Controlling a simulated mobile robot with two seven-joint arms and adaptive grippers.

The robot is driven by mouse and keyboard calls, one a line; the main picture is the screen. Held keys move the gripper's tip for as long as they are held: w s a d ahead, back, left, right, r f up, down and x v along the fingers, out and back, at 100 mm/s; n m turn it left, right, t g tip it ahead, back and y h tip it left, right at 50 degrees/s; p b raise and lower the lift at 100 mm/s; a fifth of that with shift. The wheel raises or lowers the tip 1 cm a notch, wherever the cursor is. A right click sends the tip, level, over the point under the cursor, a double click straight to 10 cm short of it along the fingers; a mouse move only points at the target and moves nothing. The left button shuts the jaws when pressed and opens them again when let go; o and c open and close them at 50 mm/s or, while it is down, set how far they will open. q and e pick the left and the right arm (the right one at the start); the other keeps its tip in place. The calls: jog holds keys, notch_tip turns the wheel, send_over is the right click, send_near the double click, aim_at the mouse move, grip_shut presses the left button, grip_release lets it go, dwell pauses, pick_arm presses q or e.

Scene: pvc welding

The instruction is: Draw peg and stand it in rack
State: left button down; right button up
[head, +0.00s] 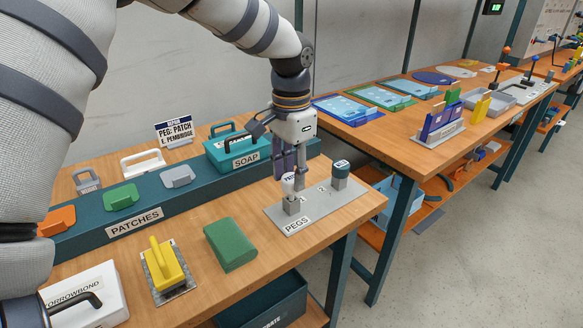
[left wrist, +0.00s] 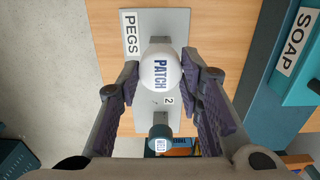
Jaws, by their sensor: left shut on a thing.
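The white-headed peg (head: 288,185) marked PATCH stands at a grey socket block on the grey PEGS plate (head: 318,207). My left gripper (head: 289,176) points down and is shut on this peg. In the left wrist view the round white peg head (left wrist: 160,72) shows between the two fingers (left wrist: 159,84). I cannot tell whether the peg is raised in its socket. A teal-topped peg (head: 340,169) stands in another block on the plate. A blue rack (head: 440,128) with upright coloured pieces stands on the far table. My right gripper is not in view.
The teal SOAP case (head: 232,150) and the PATCHES shelf (head: 150,222) lie behind and left. A green block (head: 231,244) and a yellow-handled tool (head: 166,270) sit at the front. A gap separates the two tables. Blue trays (head: 348,108) lie on the far table.

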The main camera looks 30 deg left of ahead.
aim_at(291, 178)
pick_arm(q)
jog(key=shift+f, duration=1.2)
jog(key=c, duration=1)
grip_release()
jog(key=shift+c, duration=0.2)
jog(key=shift+r, duration=0.1)
notch_tip(291, 178, up, 12)
